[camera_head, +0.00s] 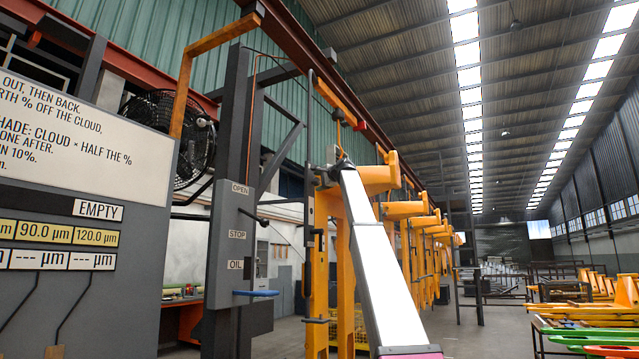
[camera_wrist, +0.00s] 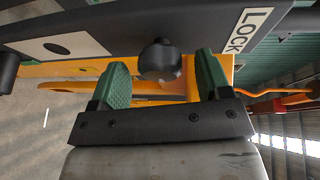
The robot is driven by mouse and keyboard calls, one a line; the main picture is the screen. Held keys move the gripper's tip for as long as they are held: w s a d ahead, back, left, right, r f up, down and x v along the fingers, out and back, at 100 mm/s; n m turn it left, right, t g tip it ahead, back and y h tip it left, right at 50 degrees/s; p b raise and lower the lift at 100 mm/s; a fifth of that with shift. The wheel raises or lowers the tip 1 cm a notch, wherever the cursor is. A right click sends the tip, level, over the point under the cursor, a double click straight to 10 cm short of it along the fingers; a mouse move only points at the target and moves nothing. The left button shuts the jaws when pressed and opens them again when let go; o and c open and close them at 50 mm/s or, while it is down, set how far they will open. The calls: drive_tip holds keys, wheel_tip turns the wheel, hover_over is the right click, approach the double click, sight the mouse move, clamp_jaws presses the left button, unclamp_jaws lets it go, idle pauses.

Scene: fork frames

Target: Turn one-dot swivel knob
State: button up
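In the wrist view a dark rounded knob (camera_wrist: 159,60) sticks out from a dark grey bar at the upper middle. A pale plate with a single black dot (camera_wrist: 57,48) is to its left on the bar. My gripper (camera_wrist: 160,80) has two green ribbed fingers, spread open, one on each side of the knob. A small gap shows between the knob and each finger, so it does not look gripped. How deep the knob sits between the fingertips is hard to tell. I cannot make out the knob or gripper clearly in the head view.
A LOCK label (camera_wrist: 250,30) is right of the knob, and a yellow-orange part (camera_wrist: 75,86) runs behind the fingers. In the head view a dark post (camera_head: 229,200) carries OPEN, STOP and OIL labels. A grey panel (camera_head: 140,260) with signs fills the left.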

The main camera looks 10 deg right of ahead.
drive_tip(key=shift+s, duration=0.1)
drive_tip(key=v, duration=1)
drive_tip(key=shift+s+d, duration=0.25)
